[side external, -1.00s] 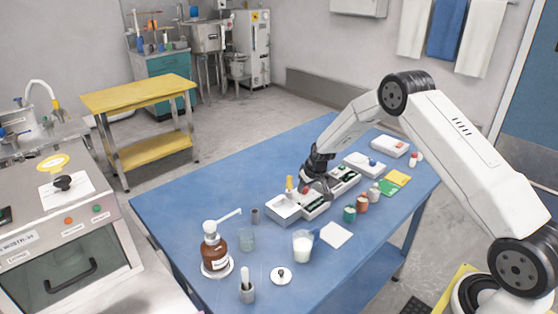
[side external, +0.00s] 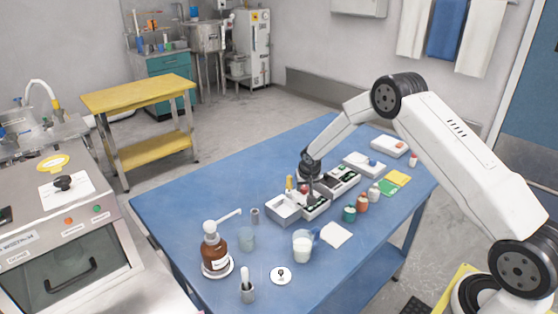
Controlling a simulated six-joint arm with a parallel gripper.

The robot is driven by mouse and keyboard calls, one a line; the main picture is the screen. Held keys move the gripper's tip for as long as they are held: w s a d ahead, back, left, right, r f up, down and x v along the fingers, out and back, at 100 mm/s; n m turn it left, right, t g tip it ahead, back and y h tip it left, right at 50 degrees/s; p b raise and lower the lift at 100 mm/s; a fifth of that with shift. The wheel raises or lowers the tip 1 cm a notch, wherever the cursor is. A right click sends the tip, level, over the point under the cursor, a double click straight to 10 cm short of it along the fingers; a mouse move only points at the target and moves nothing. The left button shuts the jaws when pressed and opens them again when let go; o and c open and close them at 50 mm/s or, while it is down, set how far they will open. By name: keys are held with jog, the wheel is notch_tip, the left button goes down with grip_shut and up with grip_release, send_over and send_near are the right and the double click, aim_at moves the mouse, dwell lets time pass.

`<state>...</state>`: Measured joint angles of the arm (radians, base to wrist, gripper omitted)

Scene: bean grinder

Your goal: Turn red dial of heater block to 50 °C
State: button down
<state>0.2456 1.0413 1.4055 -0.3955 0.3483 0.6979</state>
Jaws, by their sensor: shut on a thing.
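The heater block (side external: 317,209) is a white box in the row of small devices on the blue table, beside an open grey-white tray. A bit of red, apparently its red dial (side external: 304,188), shows beside my fingers. My gripper (side external: 309,196) points down over the heater block and is shut on the red dial, as far as this small view shows. The fingers hide most of the dial, and its scale and setting cannot be read.
A milky beaker (side external: 302,243) and brown pump bottle (side external: 215,248) stand nearer. The left table end is clear.

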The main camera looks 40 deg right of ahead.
jog(key=shift+w+m+g+h, duration=0.1)
jog(key=shift+m+g+h, duration=0.2)
jog(key=shift+m, duration=1.2)
jog(key=shift+c, duration=1.4)
grip_release()
jog(key=shift+a+r, duration=0.1)
jog(key=v, duration=0.7)
jog(key=shift+r, duration=0.3)
jog(key=shift+a, duration=0.15)
